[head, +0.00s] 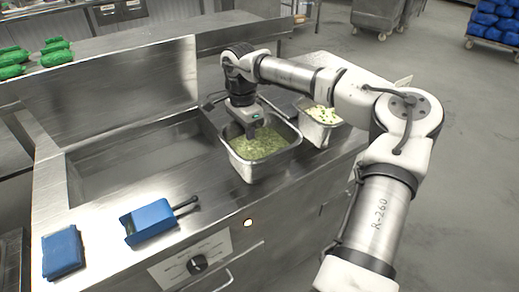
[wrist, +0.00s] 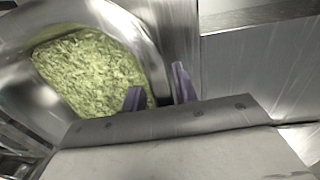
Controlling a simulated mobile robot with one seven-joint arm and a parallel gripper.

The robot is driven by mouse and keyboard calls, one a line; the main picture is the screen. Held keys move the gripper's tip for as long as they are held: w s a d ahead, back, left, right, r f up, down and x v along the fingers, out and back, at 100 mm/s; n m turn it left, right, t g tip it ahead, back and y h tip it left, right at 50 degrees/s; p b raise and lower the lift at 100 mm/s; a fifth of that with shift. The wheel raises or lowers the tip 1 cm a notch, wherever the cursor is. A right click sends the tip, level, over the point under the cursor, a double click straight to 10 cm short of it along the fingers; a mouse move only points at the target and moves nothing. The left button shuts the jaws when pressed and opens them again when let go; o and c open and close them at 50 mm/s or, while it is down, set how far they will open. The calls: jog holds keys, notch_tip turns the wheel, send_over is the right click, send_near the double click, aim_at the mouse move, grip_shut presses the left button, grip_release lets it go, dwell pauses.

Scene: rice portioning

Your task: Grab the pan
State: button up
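A deep steel pan (head: 246,172) holding green rice (head: 262,146) is set at the counter's front edge. It also shows in the wrist view, with the rice (wrist: 88,72) inside its curved, shiny rim. My gripper (head: 252,134) points down over the pan in the head view. In the wrist view its two dark fingers (wrist: 158,92) are apart, one in front of the rice and one beyond the pan's rim. The rim appears to run between them. Contact with the rim cannot be told.
A smaller steel pan (head: 322,132) with pale food stands right of the large one. A blue scoop with a dark handle (head: 152,221) and a folded blue cloth (head: 62,252) lie on the front left counter. A sunken basin (head: 135,160) is behind them. Green bundles (head: 55,52) lie at the back left.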

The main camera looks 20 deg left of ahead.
jog(key=c, duration=0.6)
grip_shut()
jog(key=shift+r, duration=0.15)
dwell(0.5)
